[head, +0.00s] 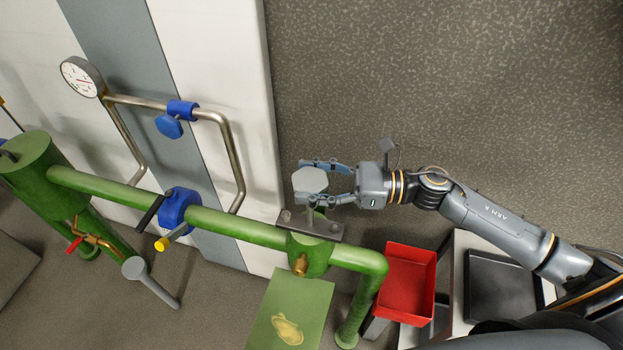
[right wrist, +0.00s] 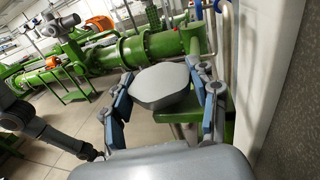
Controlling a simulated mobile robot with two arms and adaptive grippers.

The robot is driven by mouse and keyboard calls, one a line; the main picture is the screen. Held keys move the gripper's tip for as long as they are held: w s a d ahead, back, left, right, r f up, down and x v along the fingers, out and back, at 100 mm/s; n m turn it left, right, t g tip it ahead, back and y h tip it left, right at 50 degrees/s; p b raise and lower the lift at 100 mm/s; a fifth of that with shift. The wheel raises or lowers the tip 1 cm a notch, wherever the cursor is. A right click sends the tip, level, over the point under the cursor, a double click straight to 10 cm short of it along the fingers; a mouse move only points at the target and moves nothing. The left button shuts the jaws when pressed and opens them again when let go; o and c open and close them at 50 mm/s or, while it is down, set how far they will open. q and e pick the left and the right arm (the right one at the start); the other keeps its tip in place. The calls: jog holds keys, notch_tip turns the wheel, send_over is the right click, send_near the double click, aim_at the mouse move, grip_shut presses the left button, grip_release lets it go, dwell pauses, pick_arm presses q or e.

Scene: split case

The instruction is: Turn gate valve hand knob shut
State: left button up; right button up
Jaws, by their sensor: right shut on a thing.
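The gate valve's hand knob (head: 310,181) is a pale grey, many-sided disc above a dark plate (head: 311,226) on the green pipe. My right gripper (head: 327,182) reaches it from the right in the head view. Its fingers are shut on the knob, one on each side. In the right wrist view the knob (right wrist: 160,87) sits between the blue-padded fingers of my right gripper (right wrist: 163,105). The knob hides most of its stem there. My left gripper is outside the head view. Grey arm parts show at the left of the right wrist view, too small to read.
A green pipe (head: 238,226) runs across the head view, with a blue valve (head: 178,207) and a pressure gauge (head: 82,77). A red bin (head: 406,283) stands below my right arm. A white cabinet (head: 232,50) stands behind the pipes. Bare floor lies above my arm.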

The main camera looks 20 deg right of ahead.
jog(key=shift+s+m+t+h, duration=0.1)
jog(key=shift+m+t+h, duration=0.3)
jog(key=shift+m+t, duration=0.5)
jog(key=shift+r+m+t+h+p, duration=0.15)
jog(key=shift+m+t+h+p, duration=0.35)
jog(key=shift+m+t+h, duration=0.5)
jog(key=m+t+h+p, duration=0.3)
jog(key=m+t+h, duration=0.1)
jog(key=t+h, duration=0.1)
jog(key=shift+a+r+p, duration=0.1)
jog(key=shift+p, duration=0.3)
jog(key=m+t+h+p, duration=0.1)
jog(key=m+h, duration=0.1)
jog(key=shift+h, duration=0.3)
jog(key=m+t+h, duration=0.1)
jog(key=h, duration=0.1)
jog(key=shift+m+h+p, duration=0.4)
jog(key=m+h, duration=0.1)
jog(key=h, duration=0.1)
jog(key=m+h, duration=0.1)
jog(key=h, duration=0.1)
jog(key=shift+f+m, duration=0.2)
jog(key=shift+m, duration=0.1)
jog(key=shift+m+g+h, duration=0.3)
jog(key=shift+m+h, duration=1.3)
jog(key=shift+h, duration=1)
